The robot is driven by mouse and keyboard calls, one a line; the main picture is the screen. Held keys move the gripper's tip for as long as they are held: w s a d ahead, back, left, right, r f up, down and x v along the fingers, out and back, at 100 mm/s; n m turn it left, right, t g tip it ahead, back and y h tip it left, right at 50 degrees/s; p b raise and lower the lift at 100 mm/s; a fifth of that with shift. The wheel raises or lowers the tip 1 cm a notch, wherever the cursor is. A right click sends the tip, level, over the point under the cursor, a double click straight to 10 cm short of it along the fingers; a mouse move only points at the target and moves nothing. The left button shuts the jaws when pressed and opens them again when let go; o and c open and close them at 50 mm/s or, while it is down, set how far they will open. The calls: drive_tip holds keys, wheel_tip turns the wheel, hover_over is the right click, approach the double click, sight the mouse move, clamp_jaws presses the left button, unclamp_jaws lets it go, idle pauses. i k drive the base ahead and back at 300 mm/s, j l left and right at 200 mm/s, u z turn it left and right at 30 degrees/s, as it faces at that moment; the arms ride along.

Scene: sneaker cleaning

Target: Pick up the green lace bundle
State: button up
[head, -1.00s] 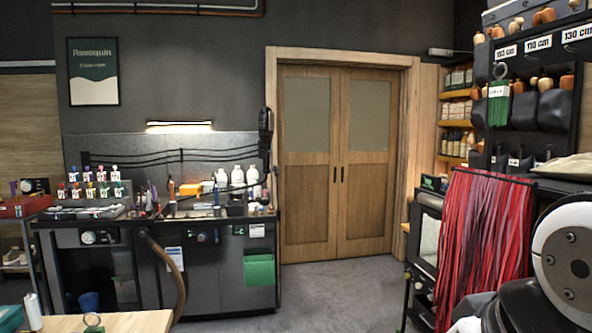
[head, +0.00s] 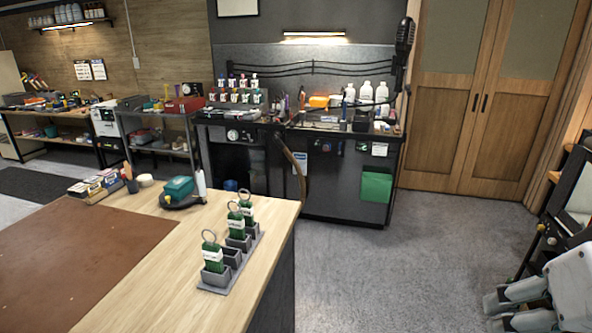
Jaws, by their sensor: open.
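Three green bundles with white labels and rings on top stand upright in a grey slotted holder (head: 232,262) on the wooden table. The front bundle (head: 213,254) stands apart from the middle bundle (head: 236,222) and the back bundle (head: 246,208), with an empty slot showing between. I cannot tell which of them the task means. My gripper (head: 508,308) is at the bottom right, partly cut off by the frame. It is open, with nothing seen between its fingers, well right of the table and bundles.
The wooden table (head: 272,215) carries a brown mat (head: 70,250), small boxes (head: 95,186) and a teal tool (head: 179,189). A workbench (head: 330,175) with bottles stands behind. Grey floor (head: 400,260) is clear between table and my arm. A dark-framed machine is at right.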

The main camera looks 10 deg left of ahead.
sight(212, 252)
drive_tip(key=u, duration=1.25)
